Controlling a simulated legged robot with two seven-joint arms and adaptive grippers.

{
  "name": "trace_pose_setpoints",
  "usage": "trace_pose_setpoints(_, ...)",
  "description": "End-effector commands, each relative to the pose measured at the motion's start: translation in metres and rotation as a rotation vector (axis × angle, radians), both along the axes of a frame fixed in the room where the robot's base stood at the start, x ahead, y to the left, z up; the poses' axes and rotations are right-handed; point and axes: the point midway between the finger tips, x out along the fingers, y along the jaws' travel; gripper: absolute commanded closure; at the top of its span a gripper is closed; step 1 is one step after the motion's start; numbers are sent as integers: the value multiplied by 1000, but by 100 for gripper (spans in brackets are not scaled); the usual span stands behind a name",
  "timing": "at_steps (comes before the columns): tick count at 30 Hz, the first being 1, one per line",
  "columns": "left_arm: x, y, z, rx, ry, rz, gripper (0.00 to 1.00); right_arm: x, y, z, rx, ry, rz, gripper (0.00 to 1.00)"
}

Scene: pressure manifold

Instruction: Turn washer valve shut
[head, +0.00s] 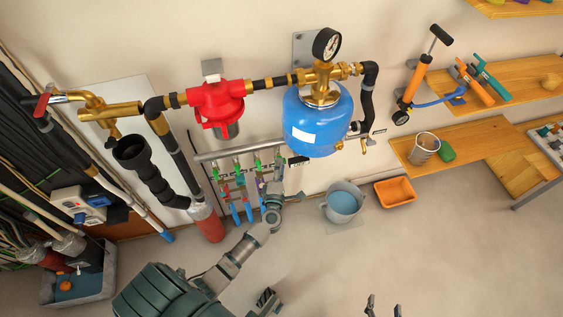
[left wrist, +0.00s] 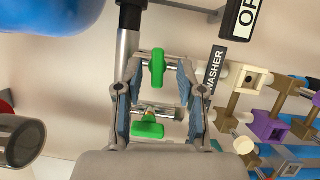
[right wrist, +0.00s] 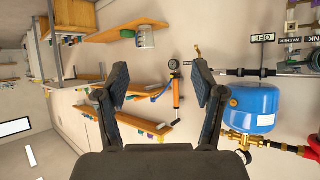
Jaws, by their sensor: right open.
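The pipe manifold with several coloured valve handles (head: 236,165) is on the wall below the blue tank. The left wrist view shows a WASHER label (left wrist: 213,72) beside two green handles, an upper one (left wrist: 157,67) and a lower one (left wrist: 147,131). My left gripper (left wrist: 159,82) is open, with its padded fingers on either side of these handles and visible gaps to them. In the head view my left gripper (head: 273,200) covers the right end of the manifold. My right gripper (right wrist: 161,68) is open and empty, away from the manifold; its fingertips show at the head view's bottom edge (head: 384,307).
The blue tank (head: 315,120) with its gauge and a red filter (head: 215,103) are above the manifold. A grey bucket (head: 343,202) and an orange tub (head: 395,191) stand on the floor to the right. Wooden shelves (head: 475,135) are further right. Open floor lies in front.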

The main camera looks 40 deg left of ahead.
Motion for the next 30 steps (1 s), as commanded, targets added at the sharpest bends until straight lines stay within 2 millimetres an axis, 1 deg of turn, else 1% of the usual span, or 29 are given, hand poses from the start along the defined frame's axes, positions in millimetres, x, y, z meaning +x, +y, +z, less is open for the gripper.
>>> trace_pose_setpoints(1, 7, 3, -1, 3, 0, -1, 61, 3, 1, 1, 6, -20, 1, 31)
trace_pose_setpoints(3, 13, 7, 0, 3, 0, -1, 61, 5, 2, 4, 12, -45, 1, 31)
trace_pose_setpoints(6, 19, 10, 1, 2, 1, -1, 61, 8, 3, 8, 18, -67, 2, 31)
trace_pose_setpoints(15, 21, 11, 1, 2, 0, -1, 61, 9, 4, 9, 20, -77, 2, 31)
trace_pose_setpoints(16, 21, 11, 1, 2, 0, -1, 66, 9, 4, 9, 20, -76, 2, 31)
trace_pose_setpoints(17, 21, 11, 1, 2, 0, -1, 74, 9, 4, 9, 20, -76, 2, 31)
trace_pose_setpoints(18, 21, 11, 1, 2, 0, -1, 84, 10, 4, 9, 20, -76, 2, 31)
trace_pose_setpoints(20, 21, 11, 1, 1, 0, -1, 99, 10, 4, 9, 20, -76, 2, 31)
trace_pose_setpoints(26, 21, 10, 1, 2, 3, -1, 100, 10, 4, 10, 19, -74, 2, 31)
trace_pose_setpoints(28, 21, 10, 2, 5, 7, -1, 100, 5, 2, 6, 8, -34, 1, 31)
trace_pose_setpoints(30, 21, 10, 4, 13, 16, 0, 100, -6, -3, -2, -12, 41, -2, 31)
